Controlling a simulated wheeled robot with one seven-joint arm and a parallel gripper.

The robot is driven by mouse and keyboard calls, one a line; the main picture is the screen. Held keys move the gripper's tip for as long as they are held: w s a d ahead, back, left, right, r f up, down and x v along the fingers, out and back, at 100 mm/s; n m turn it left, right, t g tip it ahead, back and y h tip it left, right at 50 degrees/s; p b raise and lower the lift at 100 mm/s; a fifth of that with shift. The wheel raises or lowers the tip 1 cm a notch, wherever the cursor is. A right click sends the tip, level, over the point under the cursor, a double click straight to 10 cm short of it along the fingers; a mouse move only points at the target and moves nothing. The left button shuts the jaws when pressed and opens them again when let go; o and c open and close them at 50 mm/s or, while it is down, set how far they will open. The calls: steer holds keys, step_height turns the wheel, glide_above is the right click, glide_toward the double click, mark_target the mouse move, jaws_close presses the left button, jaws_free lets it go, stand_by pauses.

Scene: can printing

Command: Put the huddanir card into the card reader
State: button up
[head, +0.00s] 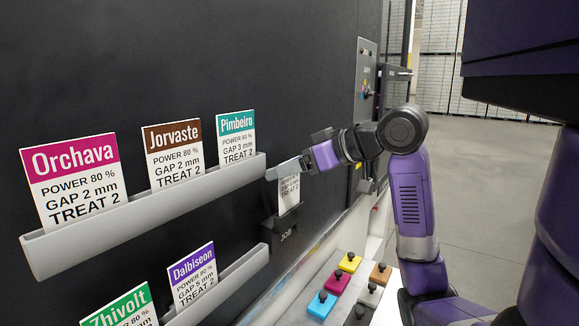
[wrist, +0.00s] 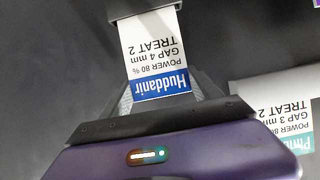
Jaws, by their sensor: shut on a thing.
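The huddanir card (head: 289,193) is white, with a blue Huddanir band in the wrist view (wrist: 158,62). My gripper (head: 288,171) is shut on the card's blue-band end, and the card hangs below it in the head view. The card reader (head: 286,236) is a dark grey holder marked JOB, on the black wall directly below the card. In the wrist view, the card's far end meets the edge of the reader (wrist: 135,8). I cannot tell whether that end is inside the slot or just in front of it.
The upper grey rack (head: 150,215) holds the Orchava, Jorvaste and Pimbeiro cards, left of my gripper. A lower rack (head: 222,284) holds the Dalbiseon and Zhivolt cards. Several coloured blocks with black knobs (head: 336,282) lie on a ledge below right. Open floor lies further right.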

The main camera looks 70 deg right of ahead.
mark_target(290, 181)
steer(key=shift+f+b, duration=1.2)
steer(key=shift+f, duration=0.55)
steer(key=o, duration=1.4)
steer(key=shift+r, duration=0.1)
steer(key=shift+o, duration=0.2)
steer(key=v, duration=0.7)
steer(key=shift+s+b, duration=0.4)
steer(key=shift+b, duration=0.05)
steer(key=shift+a+r, duration=0.1)
